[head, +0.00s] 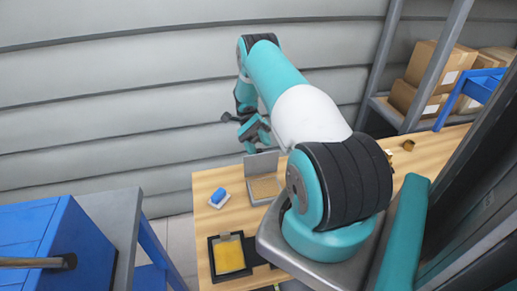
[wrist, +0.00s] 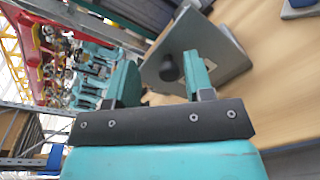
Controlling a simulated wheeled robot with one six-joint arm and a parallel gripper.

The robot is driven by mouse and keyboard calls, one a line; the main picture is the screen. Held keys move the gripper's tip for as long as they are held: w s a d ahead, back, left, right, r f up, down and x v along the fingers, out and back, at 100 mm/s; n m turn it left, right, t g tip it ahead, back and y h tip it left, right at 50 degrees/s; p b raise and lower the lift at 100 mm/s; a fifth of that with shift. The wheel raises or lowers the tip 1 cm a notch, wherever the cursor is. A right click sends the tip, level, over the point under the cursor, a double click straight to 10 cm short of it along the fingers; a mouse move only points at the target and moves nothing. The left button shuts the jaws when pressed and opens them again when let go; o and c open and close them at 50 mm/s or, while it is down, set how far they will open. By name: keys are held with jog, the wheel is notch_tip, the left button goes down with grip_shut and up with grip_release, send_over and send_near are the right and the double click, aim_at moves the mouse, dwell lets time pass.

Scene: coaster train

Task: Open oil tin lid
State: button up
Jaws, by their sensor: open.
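The grey oil tin (head: 283,182) stands on the wooden table, with a tan inside showing. Its flat grey lid (head: 262,163) stands up steeply at the tin's far side, so the tin looks open. In the wrist view the lid (wrist: 182,42) with its dark round knob (wrist: 168,69) shows beyond and between my fingers, and the tin (wrist: 228,58) lies to the right. My gripper (head: 252,122) is open and empty, above and to the left of the lid in the head view. My gripper also shows in the wrist view (wrist: 160,66). I cannot tell whether a finger touches the lid.
A blue and white item (head: 219,198) lies left of the tin. A black-rimmed tray with a yellow inside (head: 229,256) lies nearer on the table (head: 203,183). A small brown item (head: 408,145) is at the right. Cardboard boxes (head: 434,65) fill a shelf at the back right.

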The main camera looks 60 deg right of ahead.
notch_tip(320, 180, up, 19)
jog(key=p, duration=1.3)
jog(key=shift+f, duration=0.1)
